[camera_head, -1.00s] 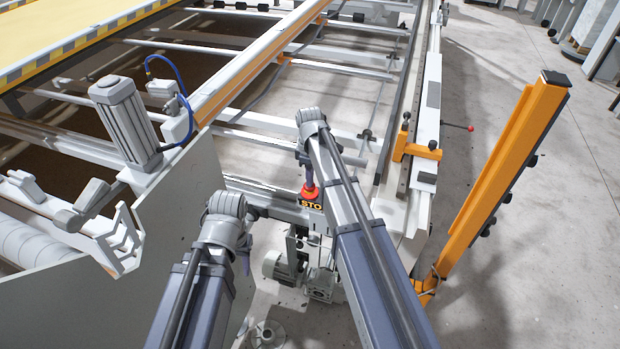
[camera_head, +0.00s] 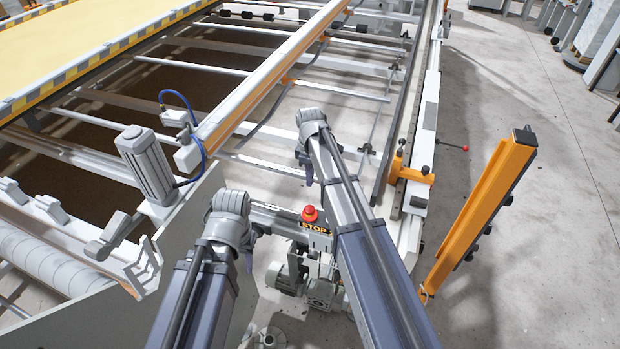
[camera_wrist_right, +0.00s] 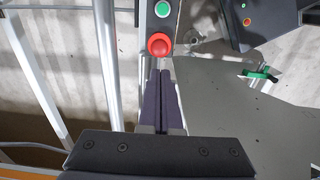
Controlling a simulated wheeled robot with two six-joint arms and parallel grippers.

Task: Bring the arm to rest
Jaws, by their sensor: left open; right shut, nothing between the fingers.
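My right arm (camera_head: 345,190) reaches forward in the head view. Its gripper (camera_head: 309,173) is mostly hidden behind the wrist, with a purple finger showing beyond the red stop button (camera_head: 310,213). In the right wrist view the two dark fingers (camera_wrist_right: 162,76) are together and empty, and their tips lie just below the red button (camera_wrist_right: 158,45) in the picture. I cannot tell the gap in depth. My left arm (camera_head: 205,290) is bent at the lower middle. Only a small purple part of its gripper (camera_head: 249,262) shows, below the wrist and left of the stop button.
The quilting frame (camera_head: 270,90) with its rails fills the left and middle. A grey cylinder (camera_head: 147,165) and side panel (camera_head: 190,230) stand near my left arm. An orange post (camera_head: 480,212) stands at the right.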

